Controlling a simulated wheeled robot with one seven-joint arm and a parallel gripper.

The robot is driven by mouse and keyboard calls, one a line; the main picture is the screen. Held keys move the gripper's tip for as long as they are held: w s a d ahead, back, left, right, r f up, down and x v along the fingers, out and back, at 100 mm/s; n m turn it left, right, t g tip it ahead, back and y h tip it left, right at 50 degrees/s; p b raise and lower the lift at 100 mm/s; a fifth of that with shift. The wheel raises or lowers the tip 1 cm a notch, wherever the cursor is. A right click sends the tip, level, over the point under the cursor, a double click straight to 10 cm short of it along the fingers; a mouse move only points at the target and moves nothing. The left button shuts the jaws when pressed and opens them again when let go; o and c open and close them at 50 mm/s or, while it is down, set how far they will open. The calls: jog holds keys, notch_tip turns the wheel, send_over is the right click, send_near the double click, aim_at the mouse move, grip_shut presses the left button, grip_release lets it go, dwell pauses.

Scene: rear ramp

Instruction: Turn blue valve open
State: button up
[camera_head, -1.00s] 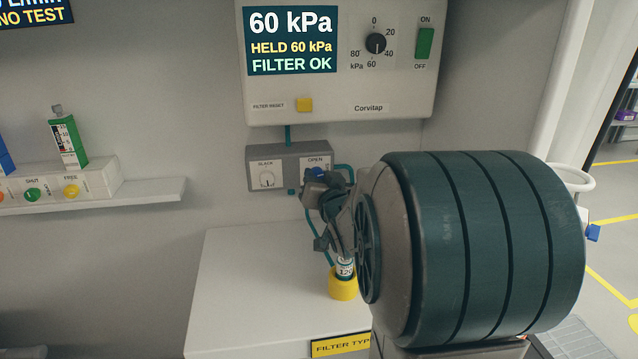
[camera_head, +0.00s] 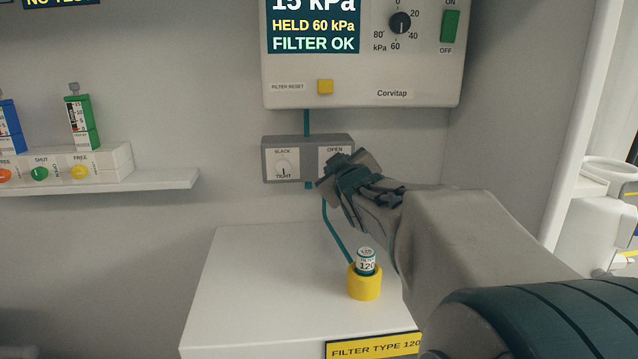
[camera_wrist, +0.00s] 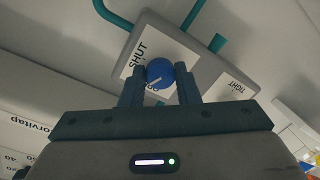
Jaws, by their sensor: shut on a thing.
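The blue valve (camera_wrist: 160,72) is a round knob with a pale line on the wall plate (camera_wrist: 180,50). My gripper (camera_wrist: 159,70) has one finger on each side of it and is shut on it. The pale line points down and left in the wrist view, towards the partly covered OPEN label; SHUT is printed at the upper left. In the head view my gripper (camera_head: 333,180) is at the right half of the plate (camera_head: 308,142) and hides the valve. The display (camera_head: 314,28) reads 15 kPa, HELD 60 kPa, FILTER OK.
A yellow cup (camera_head: 365,283) holding a filter marked 120 stands on the white cabinet (camera_head: 265,290) below my arm. The Corvitap unit (camera_head: 360,92) hangs above the plate. A shelf (camera_head: 150,180) with coloured knobs is at the left. The cabinet's left part is clear.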

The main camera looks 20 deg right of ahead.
jog(key=n+b, duration=0.4)
jog(key=shift+a+f+n+h, duration=0.1)
jog(key=shift+n+h, duration=0.2)
jog(key=shift+b, duration=0.3)
jog(key=o, duration=1)
jog(key=shift+c, duration=0.2)
